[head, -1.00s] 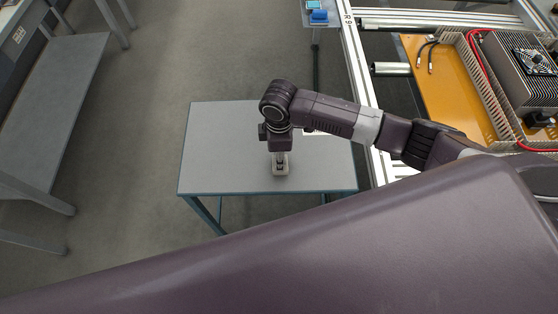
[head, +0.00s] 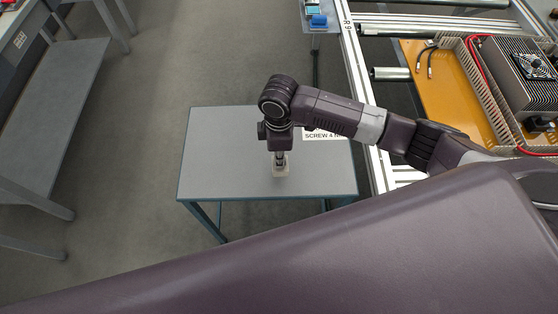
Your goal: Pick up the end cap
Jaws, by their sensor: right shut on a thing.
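My right gripper (head: 280,164) points down over the small grey table (head: 225,165). It is shut on a small pale piece, the end cap (head: 281,173), at its fingertips. The gripper and my arm hide much of the cap, and I cannot tell whether it still touches the table top. My left gripper is not in view.
A white label with printed text (head: 322,135) lies on the table behind my forearm. To the right are a metal rail frame (head: 357,70) and an orange panel (head: 440,85) with wiring ducts. A grey bench (head: 55,100) stands at the left, with open floor between.

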